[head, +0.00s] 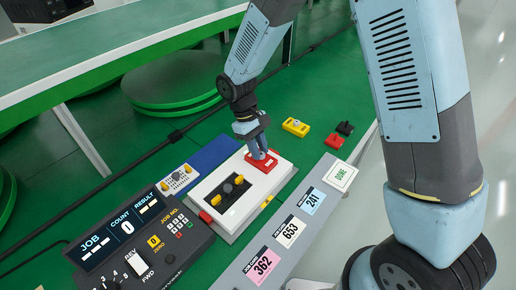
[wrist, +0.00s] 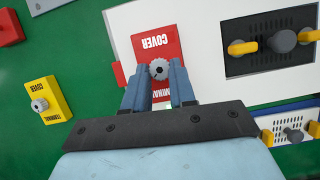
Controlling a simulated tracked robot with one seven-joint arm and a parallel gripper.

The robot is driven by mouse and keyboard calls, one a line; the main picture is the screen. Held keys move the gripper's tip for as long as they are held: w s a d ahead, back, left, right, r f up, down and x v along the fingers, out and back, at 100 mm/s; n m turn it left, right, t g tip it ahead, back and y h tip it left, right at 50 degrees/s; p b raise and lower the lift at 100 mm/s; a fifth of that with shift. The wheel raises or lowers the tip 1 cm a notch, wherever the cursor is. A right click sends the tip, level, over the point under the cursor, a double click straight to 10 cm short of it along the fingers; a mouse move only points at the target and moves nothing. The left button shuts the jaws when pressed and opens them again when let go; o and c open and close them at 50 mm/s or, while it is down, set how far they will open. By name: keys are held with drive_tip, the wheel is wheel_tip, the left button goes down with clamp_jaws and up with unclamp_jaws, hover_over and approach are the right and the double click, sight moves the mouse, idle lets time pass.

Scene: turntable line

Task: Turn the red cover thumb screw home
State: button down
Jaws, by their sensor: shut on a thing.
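The red cover (head: 263,165) lies on the white housing (head: 216,184), under my gripper (head: 257,150) in the head view. It also shows in the wrist view (wrist: 152,46), with the word COVER upside down. Its grey knurled thumb screw (wrist: 158,69) sits between my fingertips (wrist: 159,76). My gripper is shut on the screw, one finger on each side. My fingers hide part of the cover's lower half. In the head view my gripper hides the screw, and how deep it sits cannot be told.
A black plate (head: 229,193) with yellow clips and a dark knob is on the housing's nearer half. A yellow cover (head: 295,127), another red piece (head: 334,141) and a black piece (head: 345,128) lie beyond on the green surface. A control panel (head: 130,240) stands front left.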

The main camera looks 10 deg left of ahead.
drive_tip(key=shift+w+m+g+y, duration=0.1)
drive_tip(key=shift+m+g+y, duration=0.2)
drive_tip(key=shift+m, duration=0.8)
drive_tip(key=c, duration=0.9)
unclamp_jaws()
drive_tip(key=v, duration=1.3)
drive_tip(key=shift+w+r, duration=0.2)
drive_tip(key=shift+r, duration=0.15)
